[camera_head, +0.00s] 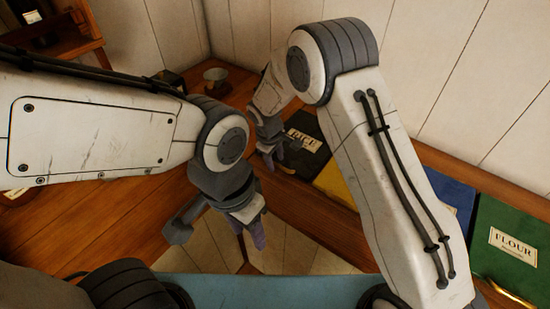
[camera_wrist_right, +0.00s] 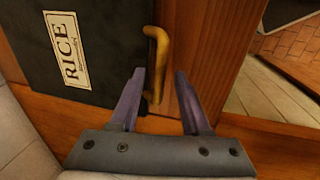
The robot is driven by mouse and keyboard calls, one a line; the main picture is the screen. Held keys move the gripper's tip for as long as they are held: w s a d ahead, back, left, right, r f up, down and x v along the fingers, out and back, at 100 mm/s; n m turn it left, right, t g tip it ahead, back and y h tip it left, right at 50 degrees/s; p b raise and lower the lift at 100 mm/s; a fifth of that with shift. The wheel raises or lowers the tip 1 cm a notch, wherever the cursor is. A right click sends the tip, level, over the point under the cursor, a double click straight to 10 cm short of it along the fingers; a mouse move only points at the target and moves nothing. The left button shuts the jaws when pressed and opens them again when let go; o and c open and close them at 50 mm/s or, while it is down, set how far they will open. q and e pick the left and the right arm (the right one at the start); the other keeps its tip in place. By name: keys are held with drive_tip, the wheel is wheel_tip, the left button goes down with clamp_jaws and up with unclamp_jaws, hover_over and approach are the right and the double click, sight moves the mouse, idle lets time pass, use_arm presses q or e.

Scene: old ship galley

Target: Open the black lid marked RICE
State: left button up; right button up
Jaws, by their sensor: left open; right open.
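The black lid marked RICE (camera_head: 308,136) lies on the wooden counter, partly hidden behind my right arm in the head view. In the right wrist view the black lid (camera_wrist_right: 98,40) fills the upper left, with its cream label reading RICE. A brass handle (camera_wrist_right: 156,62) runs along the lid's edge. My right gripper (camera_wrist_right: 158,75) is open, its two purple fingers apart, with the lower end of the handle between them in the picture; I cannot tell whether they touch it. In the head view my right gripper (camera_head: 277,160) is beside the lid. My left gripper (camera_head: 253,238) hangs lower, near the counter edge, away from the lid.
A yellow lid (camera_head: 335,184), a blue lid (camera_head: 452,196) and a green lid marked FLOUR (camera_head: 500,222) lie along the counter to the right. A small cup (camera_head: 215,76) stands at the back. A wooden shelf (camera_head: 60,35) is at upper left. Panelled walls close the back.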

clamp_jaws()
idle(1.5)
